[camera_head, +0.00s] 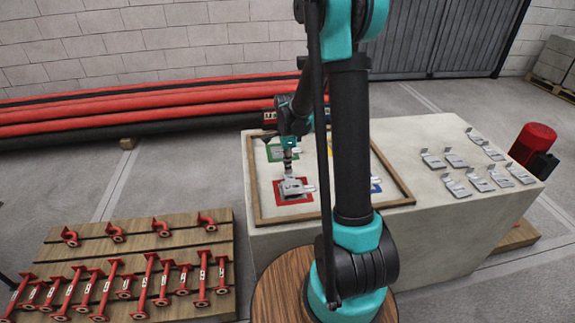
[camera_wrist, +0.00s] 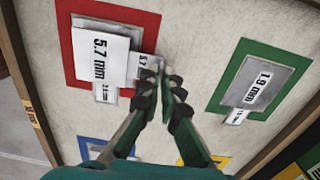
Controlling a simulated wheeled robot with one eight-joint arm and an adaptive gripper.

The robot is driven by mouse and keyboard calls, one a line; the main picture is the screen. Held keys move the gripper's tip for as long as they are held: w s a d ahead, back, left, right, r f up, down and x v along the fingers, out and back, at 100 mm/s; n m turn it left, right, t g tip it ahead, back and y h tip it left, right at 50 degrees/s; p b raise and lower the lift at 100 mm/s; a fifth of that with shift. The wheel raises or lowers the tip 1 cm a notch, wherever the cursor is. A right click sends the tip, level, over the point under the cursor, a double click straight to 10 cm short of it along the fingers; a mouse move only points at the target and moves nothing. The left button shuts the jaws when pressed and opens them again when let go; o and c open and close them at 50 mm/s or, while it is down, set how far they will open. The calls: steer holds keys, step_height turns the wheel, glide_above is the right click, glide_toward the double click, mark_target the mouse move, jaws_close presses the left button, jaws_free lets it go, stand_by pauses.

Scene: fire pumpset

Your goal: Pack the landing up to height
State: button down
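My gripper (camera_wrist: 166,88) is pointed down at the red-framed square (camera_wrist: 67,62), and its fingers are almost together. They close at the tab of a grey shim plate marked 5.7 mm (camera_wrist: 100,52). The plate is over the red square; whether it touches what is below is unclear. Another shim's small tab (camera_wrist: 104,93) shows under its edge, its label too small to read surely. A shim marked 1.9 mm (camera_wrist: 268,82) lies in the green-framed square (camera_wrist: 240,61). In the head view my gripper (camera_head: 288,168) is above the red square (camera_head: 278,195).
Several loose shims (camera_head: 478,178) lie at the right of the concrete block (camera_head: 420,240). A wooden frame (camera_head: 255,205) surrounds the coloured squares, including a blue one (camera_head: 376,187). Red pipe pieces lie on a pallet (camera_head: 135,240) at left. A red motor (camera_head: 533,143) stands at right.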

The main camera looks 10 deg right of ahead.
steer(key=shift+f, duration=0.55)
stand_by(0.6)
steer(key=c, duration=1.6)
jaws_free()
steer(key=shift+c, duration=0.2)
steer(key=shift+r, duration=0.1)
step_height(320, 180, up, 12)
steer(key=shift+w, duration=0.1)
